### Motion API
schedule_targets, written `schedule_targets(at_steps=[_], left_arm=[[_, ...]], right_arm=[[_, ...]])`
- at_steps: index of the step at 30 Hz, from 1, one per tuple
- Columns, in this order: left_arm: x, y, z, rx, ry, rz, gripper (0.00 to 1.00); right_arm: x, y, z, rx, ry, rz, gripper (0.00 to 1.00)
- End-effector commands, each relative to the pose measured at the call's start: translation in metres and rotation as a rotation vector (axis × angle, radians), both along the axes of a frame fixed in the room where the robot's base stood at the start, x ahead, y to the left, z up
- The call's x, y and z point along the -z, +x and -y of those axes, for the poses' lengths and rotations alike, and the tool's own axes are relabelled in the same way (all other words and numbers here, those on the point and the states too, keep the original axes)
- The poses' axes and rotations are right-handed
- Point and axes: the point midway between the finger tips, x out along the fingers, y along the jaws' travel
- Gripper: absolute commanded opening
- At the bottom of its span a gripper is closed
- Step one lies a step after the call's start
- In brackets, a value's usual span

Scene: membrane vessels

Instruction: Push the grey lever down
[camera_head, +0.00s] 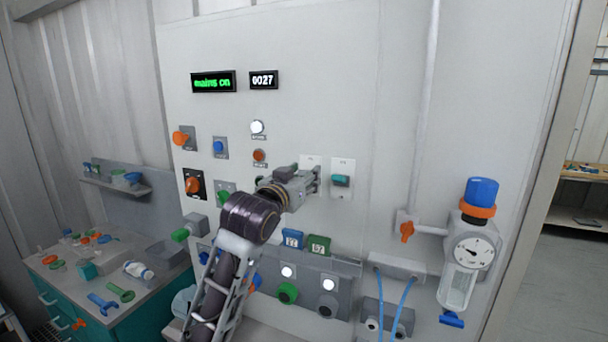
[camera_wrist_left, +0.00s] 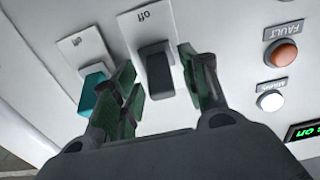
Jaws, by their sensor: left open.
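The grey lever (camera_wrist_left: 158,72) is a dark grey block on a white plate marked "off" in the left wrist view. In the head view my left gripper (camera_head: 316,180) covers the lever, and only the top of its white plate (camera_head: 311,162) shows. In the wrist view my left gripper (camera_wrist_left: 156,62) is open, with one green-black finger on each side of the grey lever. I cannot tell whether either finger touches it. My right gripper is in neither view.
A teal lever (camera_head: 341,181) on its own white plate is close beside the left gripper. An orange fault button (camera_head: 259,155), a white lamp (camera_head: 257,127) and several knobs are on the panel. A gauge (camera_head: 474,252) hangs at right; a cluttered bench (camera_head: 150,285) stands at left.

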Motion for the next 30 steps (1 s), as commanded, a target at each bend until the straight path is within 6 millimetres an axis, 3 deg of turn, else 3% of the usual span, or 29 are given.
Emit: schedule_targets(at_steps=[13, 23, 30], left_arm=[[0.0001, 0.0046, 0.0017, 0.0, 0.0, 0.0, 0.45], [0.0001, 0.0045, 0.0017, 0.0, 0.0, 0.0, 0.02], [0.0006, 0.0044, 0.0015, 0.0, -0.001, 0.004, 0.0]], right_arm=[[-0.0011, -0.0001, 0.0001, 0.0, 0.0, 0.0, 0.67], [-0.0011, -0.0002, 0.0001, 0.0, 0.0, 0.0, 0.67], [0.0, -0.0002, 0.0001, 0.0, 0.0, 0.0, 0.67]])
